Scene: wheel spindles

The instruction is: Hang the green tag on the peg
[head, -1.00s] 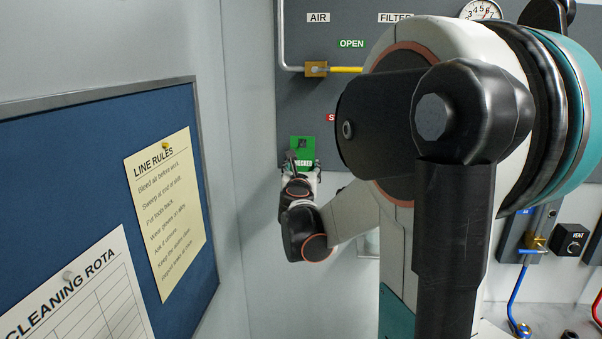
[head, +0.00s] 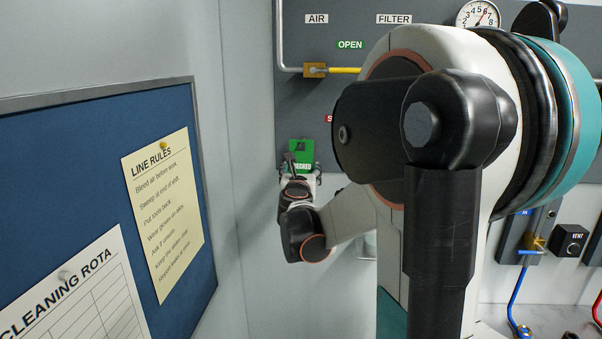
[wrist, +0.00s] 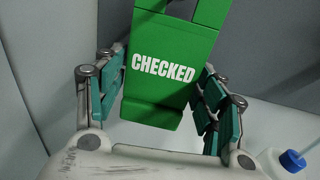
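The green tag (head: 301,157) is upright in front of the grey panel at the head view's centre, marked CHECKED. In the wrist view the tag (wrist: 172,75) stands between my fingers, with a hole at its top, partly cut off, and a thicker tab at its bottom. My gripper (head: 298,177) is just below and around the tag's lower part. In the wrist view its two fingers (wrist: 162,92) stand apart on either side of the tag, with a gap by the tab on the right. A dark spot shows at the hole; I cannot tell whether the peg is through it.
The grey panel (head: 420,45) carries pipes, labels and a gauge (head: 478,14). A blue notice board (head: 90,165) is on the left wall. My arm hides much of the panel's middle. A bottle with a blue cap (wrist: 292,160) stands at the wrist view's lower right.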

